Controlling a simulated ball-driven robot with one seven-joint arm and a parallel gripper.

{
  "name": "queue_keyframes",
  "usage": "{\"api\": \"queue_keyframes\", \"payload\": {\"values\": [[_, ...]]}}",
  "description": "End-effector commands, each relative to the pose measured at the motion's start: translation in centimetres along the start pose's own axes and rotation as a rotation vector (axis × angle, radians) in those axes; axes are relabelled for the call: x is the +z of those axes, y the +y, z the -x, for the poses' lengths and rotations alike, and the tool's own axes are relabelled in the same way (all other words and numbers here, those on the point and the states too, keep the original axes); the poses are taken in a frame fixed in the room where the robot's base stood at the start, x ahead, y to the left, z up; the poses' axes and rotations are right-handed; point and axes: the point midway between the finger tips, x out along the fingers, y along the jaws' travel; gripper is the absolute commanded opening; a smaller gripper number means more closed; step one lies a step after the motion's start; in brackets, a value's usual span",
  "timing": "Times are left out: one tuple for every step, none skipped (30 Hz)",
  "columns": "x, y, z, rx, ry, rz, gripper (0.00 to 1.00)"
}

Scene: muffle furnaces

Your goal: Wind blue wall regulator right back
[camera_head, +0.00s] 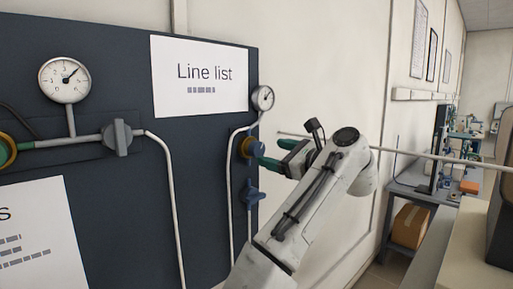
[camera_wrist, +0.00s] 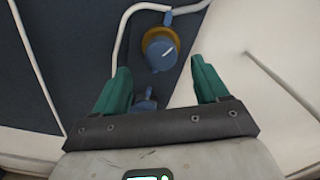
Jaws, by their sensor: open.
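The blue wall regulator (camera_head: 257,148) is a blue knob with a brass-coloured ring, mounted near the right edge of the dark wall panel (camera_head: 200,165). Its round gauge (camera_head: 263,98) sits above it. In the wrist view the blue knob (camera_wrist: 161,52) shows a white mark on its face. My gripper (camera_head: 278,155) is open, with green fingers, just right of the knob in the head view. In the wrist view the gripper (camera_wrist: 161,80) has its fingers spread to either side of the knob's line, with the knob just beyond the tips. I see no contact.
A blue valve handle (camera_head: 250,193) sits on the pipe below the regulator. A grey valve handle (camera_head: 119,138) and a larger gauge (camera_head: 65,79) are at the left. A pale horizontal rod (camera_head: 430,158) runs along the wall behind my arm. A workbench (camera_head: 425,188) stands at the right.

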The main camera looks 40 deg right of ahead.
Motion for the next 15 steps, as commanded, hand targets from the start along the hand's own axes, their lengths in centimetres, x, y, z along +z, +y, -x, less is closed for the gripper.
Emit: {"api": "queue_keyframes", "payload": {"values": [[0.2, 0.0, -1.0, 0.004, 0.001, -0.001, 0.74], [0.2, 0.0, -1.6, 0.005, 0.001, 0.0, 0.74], [0.2, 0.0, -2.3, 0.004, 0.001, 0.0, 0.74], [0.2, 0.0, -2.9, 0.004, 0.001, 0.0, 0.74], [0.2, 0.0, -3.3, 0.004, 0.001, 0.001, 0.74], [0.2, 0.0, -4.0, 0.003, 0.001, 0.001, 0.74], [0.1, 0.0, -4.4, 0.003, 0.002, 0.001, 0.74], [0.1, 0.0, -4.8, 0.002, 0.001, 0.001, 0.74], [0.1, 0.0, -5.3, 0.002, 0.001, 0.001, 0.74], [0.1, 0.0, -5.6, 0.002, 0.001, 0.001, 0.74], [0.1, 0.0, -5.8, 0.001, 0.001, 0.001, 0.74], [0.1, 0.0, -6.2, 0.001, 0.001, 0.001, 0.74], [0.0, 0.0, -6.3, 0.001, 0.001, 0.002, 0.74], [0.0, 0.0, -6.5, 0.0, 0.001, 0.002, 0.74], [0.0, 0.0, -6.6, 0.0, 0.001, 0.002, 0.74]]}}
